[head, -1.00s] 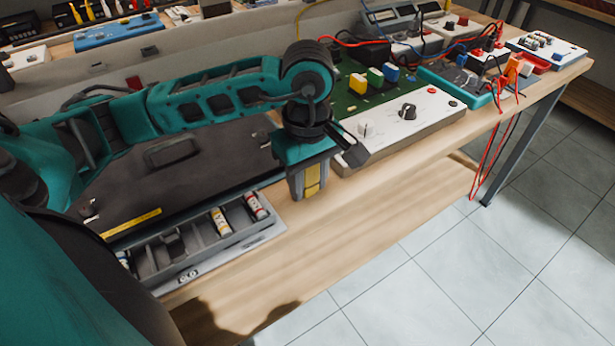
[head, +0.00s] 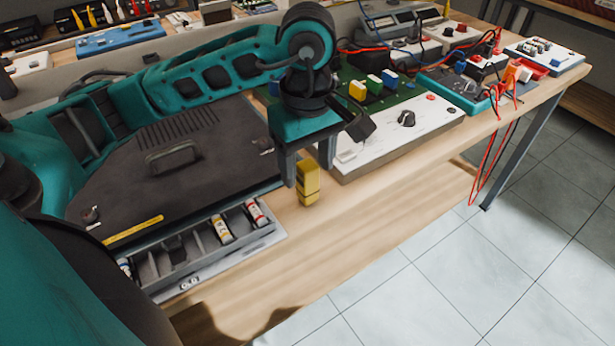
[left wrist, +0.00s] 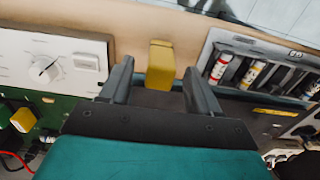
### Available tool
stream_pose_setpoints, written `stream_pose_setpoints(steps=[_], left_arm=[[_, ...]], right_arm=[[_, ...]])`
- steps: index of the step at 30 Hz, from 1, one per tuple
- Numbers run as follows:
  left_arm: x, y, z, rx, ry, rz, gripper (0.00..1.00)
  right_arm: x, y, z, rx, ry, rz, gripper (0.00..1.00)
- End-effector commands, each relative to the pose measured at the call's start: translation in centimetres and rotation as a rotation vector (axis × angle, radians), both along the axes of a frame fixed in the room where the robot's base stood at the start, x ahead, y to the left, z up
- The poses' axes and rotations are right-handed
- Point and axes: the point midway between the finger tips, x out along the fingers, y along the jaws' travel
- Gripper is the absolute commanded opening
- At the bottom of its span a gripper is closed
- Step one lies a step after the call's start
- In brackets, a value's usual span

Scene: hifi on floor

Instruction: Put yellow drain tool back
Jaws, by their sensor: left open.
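A yellow block-shaped tool (head: 307,184) stands on the wooden bench between the grey case and the white control panel. In the left wrist view the yellow tool (left wrist: 160,65) shows ahead of the gap between the fingers. My left gripper (head: 308,172) is open, its fingers pointing down just above and around the top of the tool. I cannot tell whether a finger touches it. The left gripper also shows in the left wrist view (left wrist: 158,85), with a finger on each side of the gap. My right gripper is not in view.
A grey compartment tray (head: 262,238) with several small cylinders lies at the front of the dark case (head: 120,190). The white panel (head: 400,145) with a black knob and green board is right of the gripper. Bare bench (head: 350,195) lies in front; cables hang farther right.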

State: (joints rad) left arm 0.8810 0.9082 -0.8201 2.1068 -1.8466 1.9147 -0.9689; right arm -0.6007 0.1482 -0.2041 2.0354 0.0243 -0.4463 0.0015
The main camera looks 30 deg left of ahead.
Motion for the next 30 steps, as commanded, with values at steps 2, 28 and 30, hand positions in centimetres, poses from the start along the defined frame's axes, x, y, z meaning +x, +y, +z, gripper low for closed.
stream_pose_setpoints(steps=[2,28,30], left_arm=[[0.1,0.0,2.0,0.0,-0.005,-0.001,0.62],[0.0,0.0,6.4,-0.001,0.001,0.0,0.62],[0.0,0.0,6.4,-0.001,0.001,0.0,0.62]], right_arm=[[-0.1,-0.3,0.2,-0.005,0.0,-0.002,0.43],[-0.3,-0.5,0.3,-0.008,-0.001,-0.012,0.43],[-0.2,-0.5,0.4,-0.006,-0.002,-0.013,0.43]])
